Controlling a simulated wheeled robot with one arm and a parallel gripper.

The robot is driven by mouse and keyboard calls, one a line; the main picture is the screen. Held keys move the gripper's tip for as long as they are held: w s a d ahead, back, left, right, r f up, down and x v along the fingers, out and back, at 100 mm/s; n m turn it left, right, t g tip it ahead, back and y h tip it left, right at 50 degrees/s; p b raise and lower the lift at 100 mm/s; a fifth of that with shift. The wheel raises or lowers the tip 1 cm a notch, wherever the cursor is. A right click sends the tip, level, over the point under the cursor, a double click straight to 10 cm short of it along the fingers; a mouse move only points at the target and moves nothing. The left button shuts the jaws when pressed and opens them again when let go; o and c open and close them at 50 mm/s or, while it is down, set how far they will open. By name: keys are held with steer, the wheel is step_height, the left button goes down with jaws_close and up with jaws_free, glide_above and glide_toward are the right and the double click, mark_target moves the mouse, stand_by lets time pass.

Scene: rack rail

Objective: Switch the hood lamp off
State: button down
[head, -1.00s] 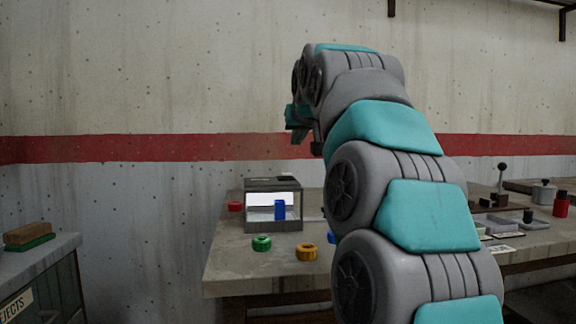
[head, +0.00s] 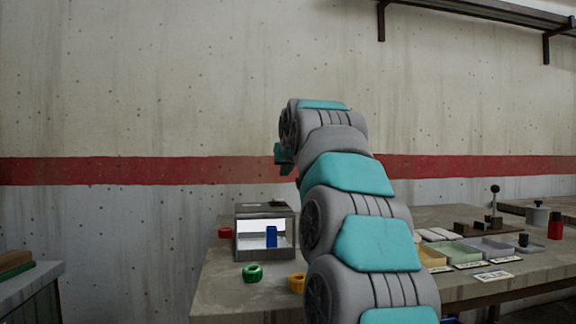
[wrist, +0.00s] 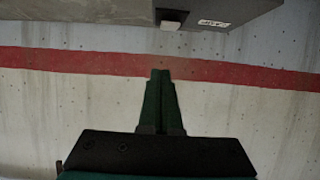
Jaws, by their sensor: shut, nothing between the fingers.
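The hood (head: 267,212) is a grey box with an open front on the left part of the bench, and its inside is brightly lit. A blue block (head: 271,236) stands in it. In the wrist view a grey face of the hood (wrist: 110,12) fills the top edge, with a white switch (wrist: 171,24) in a dark mount and a small label (wrist: 214,23) beside it. My gripper (wrist: 161,74) is shut and empty, with its tips apart from the switch in the picture. In the head view my gripper (head: 283,158) shows above the hood, partly hidden by my arm.
Trays (head: 450,252), a lever (head: 495,200) and a red bottle (head: 555,226) are on the bench's right. A shelf (head: 480,14) hangs at upper right.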

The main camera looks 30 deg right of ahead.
steer(key=x, duration=0.3)
steer(key=shift+w, duration=0.2)
steer(key=shift+w+f, duration=0.1)
steer(key=shift+f, duration=0.2)
steer(key=shift+s+a+f, duration=0.1)
steer(key=shift+s+f, duration=0.1)
steer(key=shift+f, duration=0.7)
steer(key=shift+s+f, duration=0.15)
steer(key=shift+f, duration=0.75)
